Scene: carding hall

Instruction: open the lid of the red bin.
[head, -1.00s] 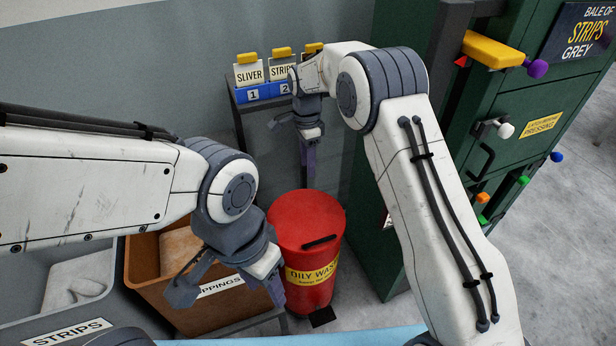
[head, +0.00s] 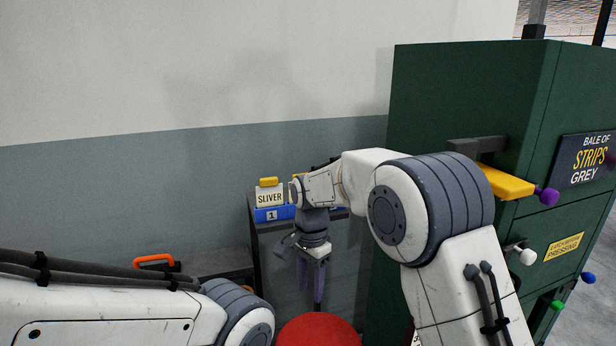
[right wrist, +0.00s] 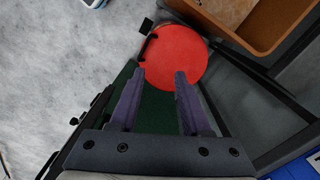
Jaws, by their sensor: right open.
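The red bin (head: 318,330) shows only as the top of its round red lid at the bottom edge of the head view. In the right wrist view the lid (right wrist: 175,60) is a flat red disc, lying shut, with a black bar handle (right wrist: 147,47) near its left rim. My right gripper (head: 311,292) hangs pointing down above and behind the lid in the head view. In the right wrist view its two purple fingers (right wrist: 160,75) are apart and empty, their tips overlapping the lid's near edge. My left arm enters at lower left; its gripper is out of frame.
A green baling press (head: 455,105) with a yellow handle (head: 505,181) stands at right. A stand with a sliver box (head: 270,197) is behind my right gripper. Open grey floor (right wrist: 60,70) lies at left in the wrist view.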

